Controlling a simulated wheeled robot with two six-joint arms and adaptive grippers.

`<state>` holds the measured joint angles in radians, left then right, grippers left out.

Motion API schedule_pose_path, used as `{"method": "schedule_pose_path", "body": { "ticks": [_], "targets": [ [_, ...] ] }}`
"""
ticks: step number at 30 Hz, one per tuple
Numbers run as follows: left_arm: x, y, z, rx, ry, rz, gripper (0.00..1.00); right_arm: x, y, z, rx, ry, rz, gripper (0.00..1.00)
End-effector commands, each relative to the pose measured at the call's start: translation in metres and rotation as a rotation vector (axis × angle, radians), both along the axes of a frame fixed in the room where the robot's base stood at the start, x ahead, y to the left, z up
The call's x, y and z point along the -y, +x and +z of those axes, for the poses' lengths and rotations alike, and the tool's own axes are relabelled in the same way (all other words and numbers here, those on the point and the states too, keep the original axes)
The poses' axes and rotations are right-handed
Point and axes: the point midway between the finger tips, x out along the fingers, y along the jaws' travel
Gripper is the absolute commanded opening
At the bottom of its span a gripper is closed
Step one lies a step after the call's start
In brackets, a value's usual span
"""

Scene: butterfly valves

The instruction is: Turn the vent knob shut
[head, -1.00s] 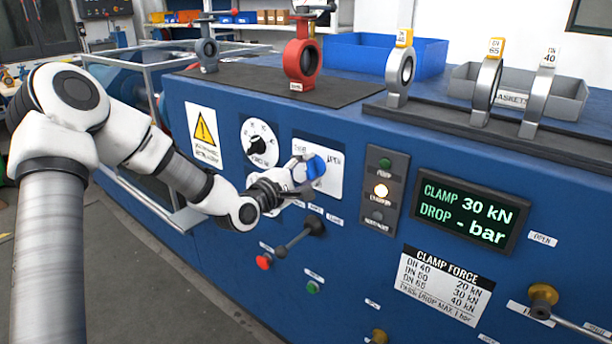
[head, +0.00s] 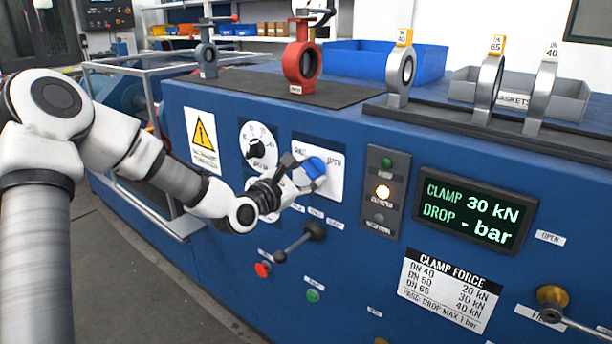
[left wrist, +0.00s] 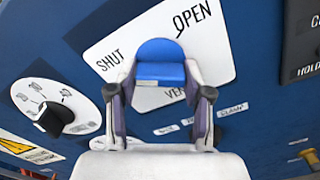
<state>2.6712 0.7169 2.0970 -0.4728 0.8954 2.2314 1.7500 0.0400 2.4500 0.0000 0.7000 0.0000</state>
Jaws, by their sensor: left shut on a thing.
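The blue vent knob (head: 312,167) sits on a white plate (head: 328,190) on the front of the blue bench. In the left wrist view the knob (left wrist: 158,62) lies between the printed words SHUT, upper left, and OPEN, upper right. A short dark mark is by OPEN. My left gripper (head: 302,174) is at the knob. In the left wrist view its two fingers (left wrist: 160,82) stand on either side of the knob, shut on it. The knob's exact pointing is hard to read. My right gripper is not in view.
A black dial (head: 257,148) is left of the plate. A black lever (head: 300,242) with a ball end is below it. A lamp panel (head: 384,194) and a display (head: 475,210) reading 30 kN are to the right. Valves stand on the bench top.

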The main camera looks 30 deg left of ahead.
Motion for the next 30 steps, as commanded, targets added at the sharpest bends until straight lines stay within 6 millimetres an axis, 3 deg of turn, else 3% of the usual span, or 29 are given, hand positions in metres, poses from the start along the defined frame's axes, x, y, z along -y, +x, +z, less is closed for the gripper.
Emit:
{"method": "schedule_pose_path", "body": {
  "ticks": [1,17,18,19,30],
  "targets": [
    [-0.0023,0.0017,0.0067,0.016,-0.007,0.005,0.15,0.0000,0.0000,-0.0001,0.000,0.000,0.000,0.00],
    [-0.0024,0.0017,0.0071,0.014,-0.033,0.005,0.15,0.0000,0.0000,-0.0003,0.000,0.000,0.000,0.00],
    [-0.0024,0.0017,0.0072,0.014,-0.032,0.005,0.64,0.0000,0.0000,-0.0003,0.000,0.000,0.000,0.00],
    [-0.0024,0.0017,0.0071,0.014,-0.032,0.005,0.75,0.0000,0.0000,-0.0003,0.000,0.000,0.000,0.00],
    [-0.0020,-0.0030,0.0027,0.004,-0.035,0.004,0.75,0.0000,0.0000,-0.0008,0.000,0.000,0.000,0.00]
  ]
}}
